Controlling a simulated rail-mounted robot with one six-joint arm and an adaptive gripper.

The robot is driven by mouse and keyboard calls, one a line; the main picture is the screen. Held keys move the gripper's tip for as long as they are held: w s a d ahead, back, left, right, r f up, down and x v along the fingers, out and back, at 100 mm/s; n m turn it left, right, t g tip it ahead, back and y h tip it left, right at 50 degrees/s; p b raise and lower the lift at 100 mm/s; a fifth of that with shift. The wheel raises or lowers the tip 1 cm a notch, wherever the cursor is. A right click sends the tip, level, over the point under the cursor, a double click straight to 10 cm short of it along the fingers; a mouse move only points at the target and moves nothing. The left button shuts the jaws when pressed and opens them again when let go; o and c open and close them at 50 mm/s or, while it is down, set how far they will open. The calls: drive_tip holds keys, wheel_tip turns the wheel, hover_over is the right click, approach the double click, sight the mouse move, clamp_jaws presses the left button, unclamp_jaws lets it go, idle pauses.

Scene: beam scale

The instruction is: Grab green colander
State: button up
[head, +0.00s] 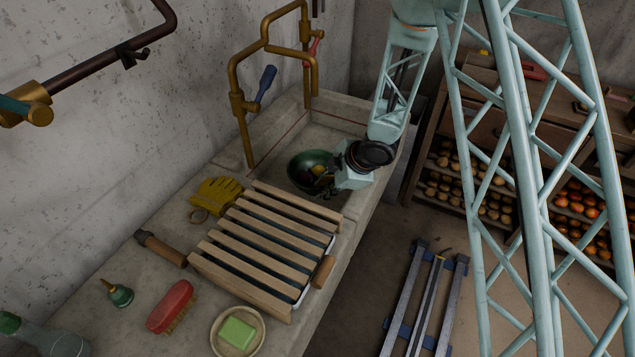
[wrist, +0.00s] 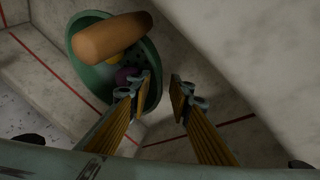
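The green colander (head: 298,172) sits in the stone sink basin, below the brass tap. In the wrist view the colander (wrist: 80,72) is at upper left, holding a long orange-brown item (wrist: 110,37), a purple round one (wrist: 126,75) and a small yellow one. My gripper (wrist: 163,87) is open and empty. In the wrist view its left finger overlaps the colander's right side, and its right finger lies outside the rim. I cannot tell whether either finger touches it. In the head view my wrist hides the colander's right side.
The sink walls (head: 280,150) surround the colander. A slatted wooden rack (head: 262,240) lies in front of it, with yellow gloves (head: 215,192) to the left. The brass tap (head: 240,115) with a blue handle stands behind. A red brush (head: 171,305) and green soap (head: 237,333) lie on the counter.

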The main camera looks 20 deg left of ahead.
drive_tip(key=shift+b+x, duration=0.4)
drive_tip(key=shift+x, duration=1.2)
clamp_jaws()
